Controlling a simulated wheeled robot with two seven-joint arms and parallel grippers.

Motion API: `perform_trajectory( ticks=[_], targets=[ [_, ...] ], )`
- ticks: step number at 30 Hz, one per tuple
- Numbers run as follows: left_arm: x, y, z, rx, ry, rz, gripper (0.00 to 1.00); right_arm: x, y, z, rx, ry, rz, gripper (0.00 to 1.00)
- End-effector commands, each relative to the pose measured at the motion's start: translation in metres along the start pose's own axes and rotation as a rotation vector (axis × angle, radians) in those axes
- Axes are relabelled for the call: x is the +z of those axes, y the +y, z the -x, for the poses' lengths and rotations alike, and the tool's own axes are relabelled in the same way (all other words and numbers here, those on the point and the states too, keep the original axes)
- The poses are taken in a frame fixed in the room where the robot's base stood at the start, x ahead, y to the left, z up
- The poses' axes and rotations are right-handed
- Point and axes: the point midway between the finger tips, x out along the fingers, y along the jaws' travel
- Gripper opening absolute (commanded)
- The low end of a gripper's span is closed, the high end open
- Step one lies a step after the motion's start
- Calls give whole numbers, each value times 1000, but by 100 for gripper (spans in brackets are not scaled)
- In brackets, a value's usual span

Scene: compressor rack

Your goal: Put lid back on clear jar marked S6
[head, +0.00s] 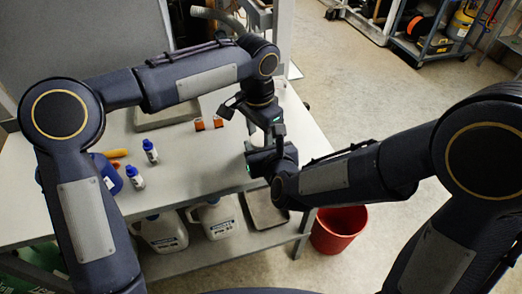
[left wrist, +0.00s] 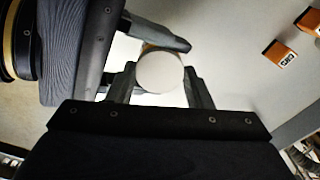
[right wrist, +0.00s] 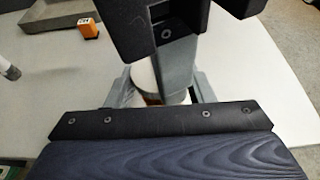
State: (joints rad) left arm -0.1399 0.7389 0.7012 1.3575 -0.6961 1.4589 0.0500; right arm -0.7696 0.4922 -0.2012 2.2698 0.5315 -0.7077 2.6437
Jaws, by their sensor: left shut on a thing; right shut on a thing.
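My left gripper (head: 274,125) and right gripper (head: 284,150) meet close together over the right end of the table. In the left wrist view a round white lid (left wrist: 160,72) sits between the left fingers, which are shut on it. A right finger lies just beyond it. In the right wrist view the right fingers are shut on a pale jar (right wrist: 176,98), mostly hidden behind a left finger. A little reddish-brown shows at the jar. The jar's mark is not visible. I cannot tell whether lid and jar touch.
Small orange boxes (head: 218,121) stand on the white table (head: 205,165) near a grey tray (head: 165,117). Small blue-capped bottles (head: 150,151) stand to the left. White jugs (head: 213,217) are on the lower shelf. A red bucket (head: 338,231) stands on the floor.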

Motion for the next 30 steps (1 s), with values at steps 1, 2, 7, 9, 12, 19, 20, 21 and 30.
perform_trajectory(
  ticks=[1,2,7,9,12,19,20,21,30],
  targets=[
    [0,1,0,0,0,-39,19,-1,0,0,0,2,1,0],
    [0,1,0,0,0,-75,19,-1,0,0,0,2,1,0],
    [0,1,0,0,1,-408,18,-1,0,0,1,2,2,0],
    [0,1,0,0,0,-546,18,-1,0,0,1,2,2,0],
    [0,2,0,1,1,-696,18,-1,0,0,0,2,2,0],
    [0,2,0,2,1,-791,18,-1,0,0,1,2,2,0],
    [0,2,0,2,0,-790,18,-1,0,0,1,2,2,0],
    [0,2,0,2,0,-790,18,-1,0,0,1,2,2,0],
    [0,2,0,2,0,-787,67,-1,0,0,0,2,2,0]
  ],
)
